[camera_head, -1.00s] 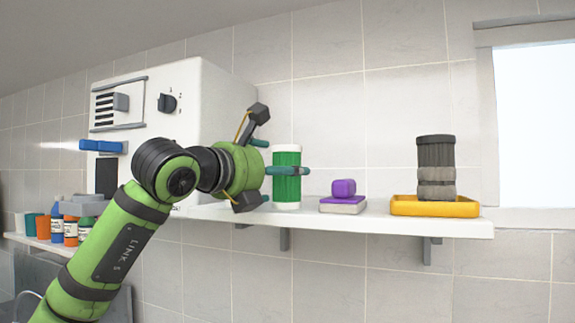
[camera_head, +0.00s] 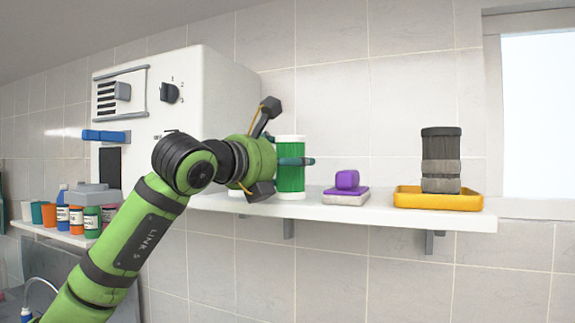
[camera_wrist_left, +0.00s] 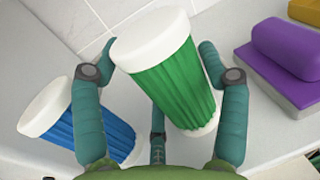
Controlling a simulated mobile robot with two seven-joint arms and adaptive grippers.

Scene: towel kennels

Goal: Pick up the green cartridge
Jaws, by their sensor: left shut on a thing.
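The green cartridge (camera_head: 291,178), ribbed with white ends, stands upright at the shelf's left part, right of the white cabinet. It also shows in the left wrist view (camera_wrist_left: 170,75). My left gripper (camera_head: 300,161) is shut around its middle, with teal fingers on both sides; they also show in the left wrist view (camera_wrist_left: 160,100). I cannot tell whether its base touches the shelf. My right gripper is in neither view.
A blue cartridge (camera_wrist_left: 95,118) stands close to the left finger. A purple block on a pale base (camera_head: 346,190), then a yellow tray (camera_head: 437,201) with a dark grey cylinder (camera_head: 441,150), are farther right on the shelf (camera_head: 390,217). The white cabinet (camera_head: 225,95) stands left.

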